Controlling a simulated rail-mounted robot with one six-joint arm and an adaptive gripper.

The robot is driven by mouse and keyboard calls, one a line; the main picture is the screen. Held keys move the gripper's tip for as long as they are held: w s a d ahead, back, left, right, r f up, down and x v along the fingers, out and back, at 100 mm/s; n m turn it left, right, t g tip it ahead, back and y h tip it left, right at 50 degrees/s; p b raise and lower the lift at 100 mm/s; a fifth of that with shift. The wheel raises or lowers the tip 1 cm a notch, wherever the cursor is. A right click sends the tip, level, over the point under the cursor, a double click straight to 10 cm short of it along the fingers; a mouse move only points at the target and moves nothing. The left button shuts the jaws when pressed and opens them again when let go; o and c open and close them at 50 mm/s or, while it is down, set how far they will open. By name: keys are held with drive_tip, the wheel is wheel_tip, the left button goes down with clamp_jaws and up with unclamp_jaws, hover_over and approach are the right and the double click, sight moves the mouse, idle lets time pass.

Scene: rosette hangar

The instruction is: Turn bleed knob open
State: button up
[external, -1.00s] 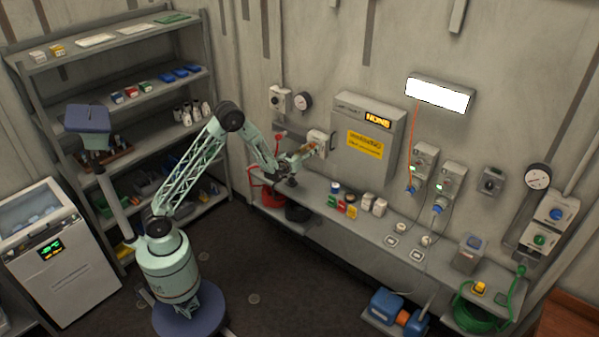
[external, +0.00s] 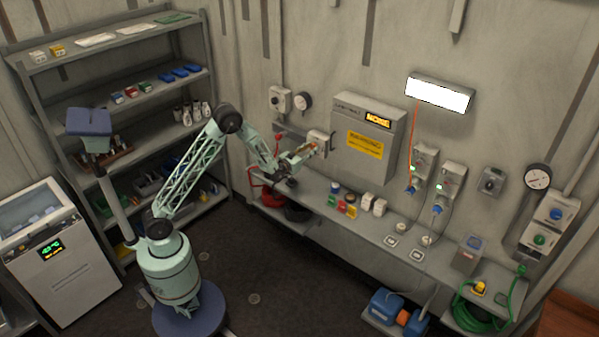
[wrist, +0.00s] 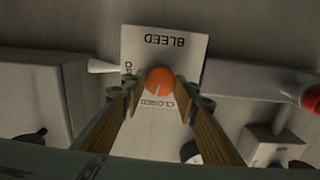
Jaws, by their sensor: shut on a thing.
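The bleed knob (wrist: 159,80) is a round orange knob with a pale pointer line. It sits on a white panel (wrist: 185,45) marked BLEED, which appears upside down in the wrist view. The pointer line faces the CLOSED mark below the knob. The other mark, at the upper left, is partly hidden by a finger. My gripper (wrist: 158,84) has its two wood-coloured fingers on either side of the knob, shut on it. In the external view my gripper (external: 314,148) reaches the small pale bleed box (external: 318,138) on the wall, and the knob is hard to make out.
A grey cabinet (external: 365,140) with a yellow sign hangs just right of the bleed box. A gauge (external: 303,101) is above it. Below runs a bench (external: 400,232) with small coloured containers. A red-ended part (wrist: 311,97) shows at right in the wrist view.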

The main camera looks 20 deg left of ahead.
drive_tip(key=m+b, duration=0.2)
drive_tip(key=m, duration=0.7)
drive_tip(key=shift+d+b, duration=0.1)
drive_tip(key=shift+b, duration=0.3)
drive_tip(key=m, duration=0.6)
drive_tip(key=shift+m, duration=0.3)
drive_tip(key=o, duration=0.7)
drive_tip(key=shift+o, duration=0.7)
drive_tip(key=shift+s+f, duration=0.1)
drive_tip(key=shift+s, duration=0.1)
drive_tip(key=v, duration=1.1)
drive_tip(key=shift+s, duration=0.3)
